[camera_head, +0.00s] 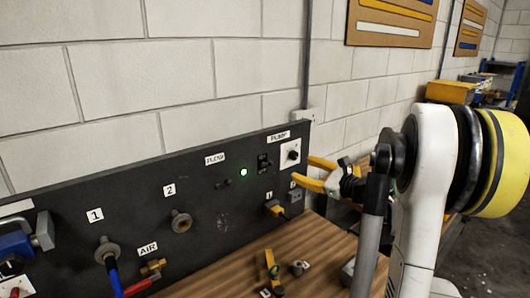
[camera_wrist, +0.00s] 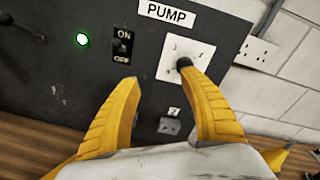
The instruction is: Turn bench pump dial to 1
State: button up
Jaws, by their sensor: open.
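The pump dial (camera_head: 292,155) is a small black knob on a white square plate under the PUMP label (camera_head: 279,137), at the right end of the dark panel. In the wrist view the dial (camera_wrist: 184,63) shows at the tip of my right finger, partly hidden; I cannot tell if they touch. The plate (camera_wrist: 172,45) carries small marks too blurred to read, and the knob's setting is unclear. My gripper (camera_head: 304,170) has yellow fingers spread apart and empty, just in front of the panel. In the wrist view my gripper (camera_wrist: 160,78) points at the panel, left of and below the dial.
An ON/OFF switch (camera_wrist: 123,47) and a lit green lamp (camera_wrist: 82,39) sit left of the plate. A white wall outlet (camera_wrist: 256,51) is to the right. The wooden bench (camera_head: 240,262) holds small fittings below the panel.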

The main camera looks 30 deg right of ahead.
jog(key=m+t, duration=0.1)
jog(key=m, duration=0.1)
send_near(296, 156)
jog(key=shift+h, duration=0.6)
jog(key=w, duration=0.3)
jog(key=w+b, duration=0.1)
jog(key=w, duration=0.3)
jog(key=w+a+b, duration=0.1)
jog(key=w, duration=0.2)
jog(key=shift+w+a, duration=0.1)
jog(key=shift+w, duration=0.15)
grip_shut()
